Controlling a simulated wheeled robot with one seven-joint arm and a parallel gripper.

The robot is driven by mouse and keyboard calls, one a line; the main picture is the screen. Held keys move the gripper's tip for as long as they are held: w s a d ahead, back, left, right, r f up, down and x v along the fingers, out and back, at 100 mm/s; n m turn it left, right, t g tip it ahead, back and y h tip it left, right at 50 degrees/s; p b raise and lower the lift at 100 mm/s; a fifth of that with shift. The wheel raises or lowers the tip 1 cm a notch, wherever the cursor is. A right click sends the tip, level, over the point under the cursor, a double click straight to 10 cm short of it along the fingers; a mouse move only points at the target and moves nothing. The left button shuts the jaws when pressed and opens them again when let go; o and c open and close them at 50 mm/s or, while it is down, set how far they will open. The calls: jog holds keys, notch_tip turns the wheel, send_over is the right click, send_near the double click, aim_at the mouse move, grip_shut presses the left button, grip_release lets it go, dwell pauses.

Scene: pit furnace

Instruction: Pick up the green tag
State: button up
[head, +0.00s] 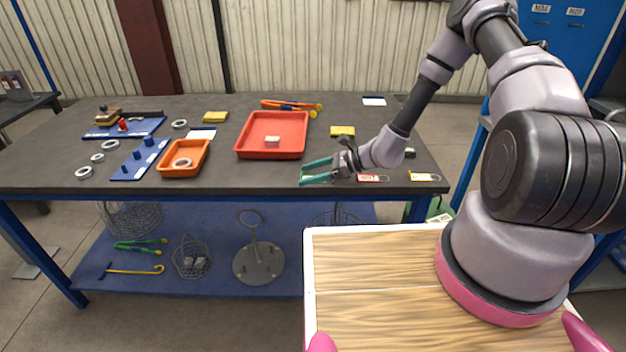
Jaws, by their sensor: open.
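My gripper (303,173) is at the front right part of the dark table, with its two teal fingers apart and pointing left. Nothing shows between the fingers. I cannot clearly make out a green tag; the fingers and wrist cover part of the table front, and their colour is close to green. A red tag (372,178) lies just right of the wrist. A yellow tag (424,177) lies further right near the front edge. A small dark greenish item (410,153) sits behind them, too small to identify.
A red tray (244,151) with a small block and an orange tray (163,170) with a ring stand left of the gripper. A yellow block (342,131) lies behind the wrist. Blue boards (127,171) and loose rings are at the left. The table (240,178) is bare left of the fingertips.

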grip_shut()
